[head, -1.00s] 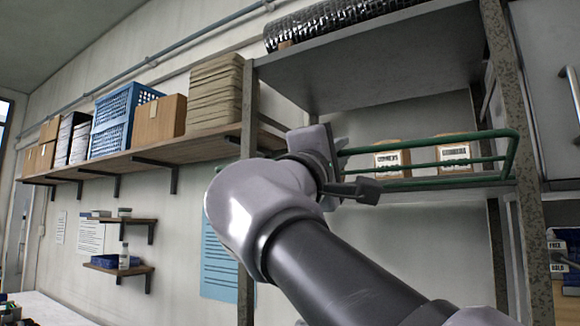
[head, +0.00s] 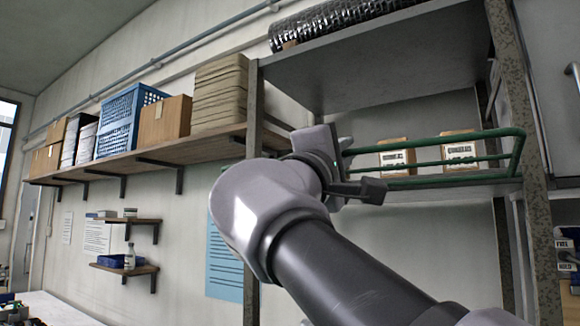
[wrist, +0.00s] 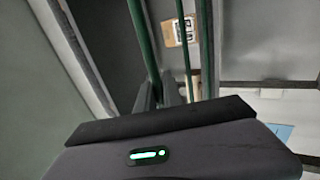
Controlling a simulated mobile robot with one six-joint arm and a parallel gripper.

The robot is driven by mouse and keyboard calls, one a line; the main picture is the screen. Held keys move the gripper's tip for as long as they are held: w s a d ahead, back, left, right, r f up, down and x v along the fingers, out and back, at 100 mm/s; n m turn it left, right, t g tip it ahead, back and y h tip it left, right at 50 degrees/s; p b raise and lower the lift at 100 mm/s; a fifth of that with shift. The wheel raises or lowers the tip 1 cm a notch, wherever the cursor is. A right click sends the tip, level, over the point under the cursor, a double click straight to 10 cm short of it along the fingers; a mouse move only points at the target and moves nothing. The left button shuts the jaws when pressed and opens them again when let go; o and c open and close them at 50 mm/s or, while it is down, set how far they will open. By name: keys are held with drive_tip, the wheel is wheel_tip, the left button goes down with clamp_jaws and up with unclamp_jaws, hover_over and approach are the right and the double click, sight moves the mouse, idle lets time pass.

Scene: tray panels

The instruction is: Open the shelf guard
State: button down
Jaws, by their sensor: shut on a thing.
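The shelf guard (head: 518,155) is a green rail frame along the front of the middle shelf, with several horizontal bars and a bent right end. My gripper (wrist: 166,94) is at the left part of the guard and is shut on one of its green bars. The guard's bars (wrist: 141,40) run up from the fingers in the wrist view. In the head view my wrist and arm hide the guard's left end and the fingertips. The shelf board (head: 450,191) lies behind and under the guard.
Two labelled cardboard boxes (head: 396,157) and (head: 459,150) stand behind the guard. Metal posts (head: 252,190) and (head: 520,120) flank the bay, and an upper shelf (head: 390,65) hangs above it. A wooden wall shelf with boxes and a blue crate (head: 120,122) is at left.

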drive_tip(key=shift+s+r, duration=0.15)
drive_tip(key=shift+r, duration=0.1)
drive_tip(key=c, duration=1.9)
unclamp_jaws()
drive_tip(key=o, duration=0.4)
drive_tip(key=shift+s+a+r, duration=0.1)
drive_tip(key=shift+s+a, duration=0.4)
drive_tip(key=shift+s, duration=0.05)
drive_tip(key=shift+w+d, duration=0.1)
drive_tip(key=shift+w, duration=0.05)
